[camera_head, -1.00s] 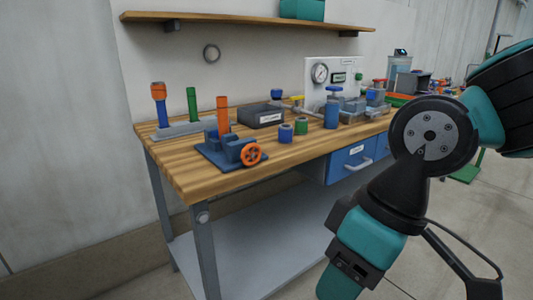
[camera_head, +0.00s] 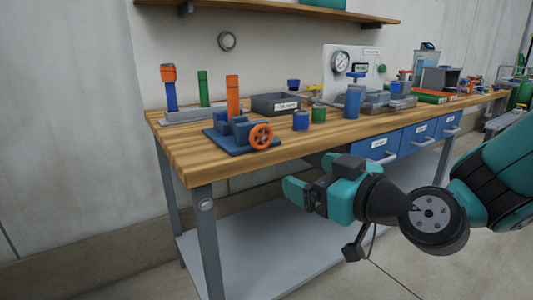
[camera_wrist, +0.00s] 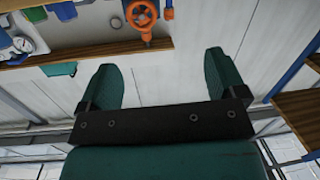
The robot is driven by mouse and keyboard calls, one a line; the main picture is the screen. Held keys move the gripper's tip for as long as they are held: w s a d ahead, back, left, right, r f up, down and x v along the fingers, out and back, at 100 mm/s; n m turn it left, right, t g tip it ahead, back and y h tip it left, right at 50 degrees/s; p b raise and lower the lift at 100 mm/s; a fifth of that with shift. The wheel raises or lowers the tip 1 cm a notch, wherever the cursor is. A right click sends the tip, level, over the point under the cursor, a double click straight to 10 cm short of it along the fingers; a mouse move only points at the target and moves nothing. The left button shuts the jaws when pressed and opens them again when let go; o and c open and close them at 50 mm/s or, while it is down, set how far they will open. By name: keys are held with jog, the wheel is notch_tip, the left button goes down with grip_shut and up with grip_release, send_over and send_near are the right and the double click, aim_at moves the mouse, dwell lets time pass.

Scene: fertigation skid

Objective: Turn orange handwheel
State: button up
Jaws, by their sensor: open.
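The orange handwheel (camera_head: 261,136) is a spoked wheel on the front of a blue vise-like fixture (camera_head: 228,146) near the front left of the wooden bench. In the wrist view the handwheel (camera_wrist: 141,14) shows at the top, beyond my fingertips. My gripper (camera_head: 302,182) is in front of the bench, below its top and to the right of the handwheel, clear of it. In the wrist view my gripper (camera_wrist: 160,72) has its two teal fingers wide apart with nothing between them.
An orange upright cylinder (camera_head: 233,95) stands behind the handwheel. Blue (camera_head: 301,121) and green (camera_head: 319,115) small cylinders stand to its right. Blue drawers (camera_head: 381,146) hang under the bench top (camera_head: 180,137). A grey lower shelf (camera_head: 262,258) lies below. Floor in front is free.

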jog(key=w+d+t, duration=0.1)
jog(key=t, duration=0.1)
jog(key=h+p, duration=0.1)
jog(key=p, duration=1.8)
send_near(263, 140)
jog(key=shift+m, duration=0.3)
jog(key=x, duration=0.7)
jog(key=shift+w+a+r, duration=0.15)
jog(key=shift+w+r, duration=0.05)
jog(key=shift+r, duration=0.1)
jog(key=shift+w+a+f+p, duration=0.25)
jog(key=shift+w+a+p, duration=0.15)
jog(key=shift+w+p, duration=0.3)
jog(key=shift+c, duration=0.3)
